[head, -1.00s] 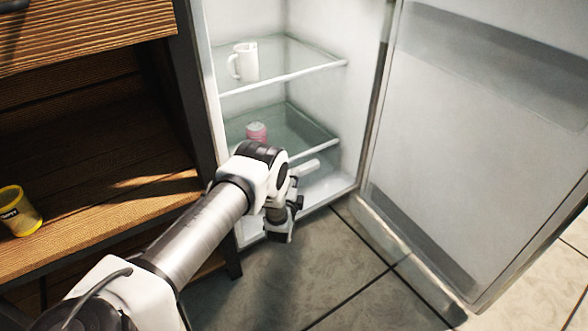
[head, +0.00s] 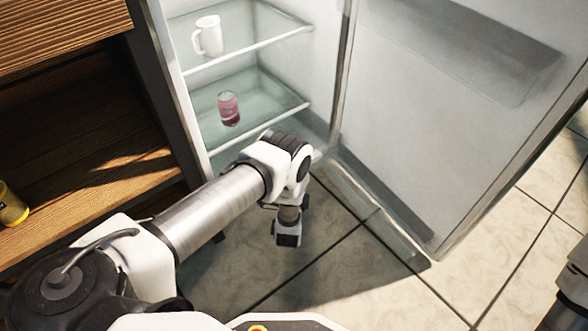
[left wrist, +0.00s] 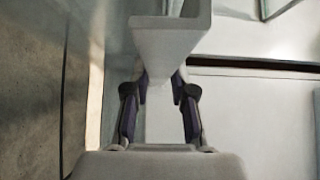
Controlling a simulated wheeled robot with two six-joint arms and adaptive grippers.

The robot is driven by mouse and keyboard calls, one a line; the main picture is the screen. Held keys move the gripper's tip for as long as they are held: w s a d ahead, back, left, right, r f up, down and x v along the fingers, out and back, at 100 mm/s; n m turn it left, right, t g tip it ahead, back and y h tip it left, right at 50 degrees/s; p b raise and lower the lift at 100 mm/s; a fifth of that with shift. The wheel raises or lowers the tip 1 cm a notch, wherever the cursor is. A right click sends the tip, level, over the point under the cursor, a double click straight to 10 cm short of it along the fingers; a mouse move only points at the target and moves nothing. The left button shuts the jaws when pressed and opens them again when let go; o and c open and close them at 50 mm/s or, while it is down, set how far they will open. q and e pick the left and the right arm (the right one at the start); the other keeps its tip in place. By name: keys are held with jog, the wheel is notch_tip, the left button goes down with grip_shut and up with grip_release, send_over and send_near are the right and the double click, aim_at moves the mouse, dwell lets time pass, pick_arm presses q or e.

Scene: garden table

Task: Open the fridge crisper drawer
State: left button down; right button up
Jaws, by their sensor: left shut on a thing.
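The fridge (head: 330,95) stands open in the head view, with two glass shelves showing. My left arm covers its lower part, so the crisper drawer cannot be made out there. My left gripper (head: 288,232) is low over the floor in front of the fridge opening. In the left wrist view, the left gripper (left wrist: 160,95) is shut on a pale, flared piece, seemingly the drawer handle (left wrist: 170,42), which sits between the two dark fingers. How far the drawer stands out cannot be told. Part of my right arm shows at the right edge; its gripper (head: 562,312) is dark and cut off.
A white mug (head: 209,37) stands on the upper shelf and a pink jar (head: 228,108) on the lower one. The fridge door (head: 440,110) is swung wide to the right. A wooden cabinet (head: 80,170) with a yellow can (head: 12,207) is at left. Tiled floor lies clear in front.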

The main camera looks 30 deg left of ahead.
pick_arm(q)
jog(key=shift+f, duration=0.2)
jog(key=c, duration=1)
grip_release()
jog(key=shift+c, duration=0.2)
jog(key=v, duration=1.2)
